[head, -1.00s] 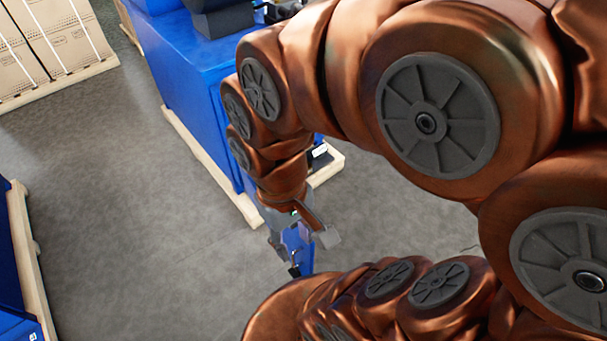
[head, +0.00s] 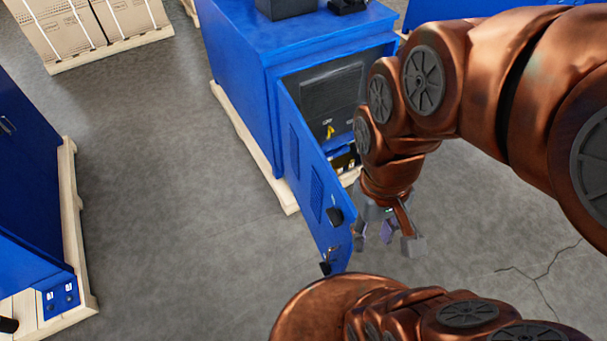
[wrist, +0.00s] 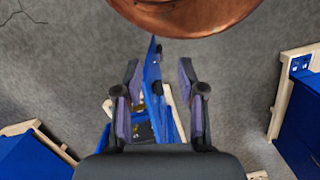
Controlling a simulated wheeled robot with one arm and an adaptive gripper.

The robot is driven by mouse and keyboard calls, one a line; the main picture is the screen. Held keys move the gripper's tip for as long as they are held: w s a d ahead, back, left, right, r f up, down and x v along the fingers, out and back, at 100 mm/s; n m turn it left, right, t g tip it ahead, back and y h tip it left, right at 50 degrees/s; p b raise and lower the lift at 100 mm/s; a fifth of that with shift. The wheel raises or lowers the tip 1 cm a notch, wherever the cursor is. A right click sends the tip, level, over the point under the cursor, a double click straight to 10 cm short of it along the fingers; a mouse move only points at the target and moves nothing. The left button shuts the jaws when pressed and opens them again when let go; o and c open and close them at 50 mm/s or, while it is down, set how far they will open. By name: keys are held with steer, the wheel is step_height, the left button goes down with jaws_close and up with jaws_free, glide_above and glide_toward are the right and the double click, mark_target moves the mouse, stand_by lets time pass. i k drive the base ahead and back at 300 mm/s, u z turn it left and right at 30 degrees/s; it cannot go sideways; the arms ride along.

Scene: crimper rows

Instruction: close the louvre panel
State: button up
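The louvre panel (head: 310,175) is a blue door with slotted vents, standing wide open from the front of a blue cabinet (head: 240,80). A dark handle (head: 335,216) is near its free end. My gripper (head: 385,235) is just right of that free end in the head view. In the wrist view, my gripper (wrist: 160,100) is open, with purple-padded fingers apart. The panel (wrist: 153,75) shows edge-on in the gap between them. I see nothing gripped, and cannot tell whether a finger touches the panel.
The cabinet's opening shows a dark inner plate (head: 330,90) and yellow parts. It stands on a wooden pallet (head: 250,150). Another blue cabinet (head: 30,170) on a pallet is at left, with strapped cartons (head: 85,25) behind. Grey floor (head: 180,220) between is clear.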

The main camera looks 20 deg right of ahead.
mark_target(314, 185)
steer(key=k, duration=1.2)
steer(key=u, duration=1.05)
steer(key=i, duration=1)
steer(key=z, duration=0.05)
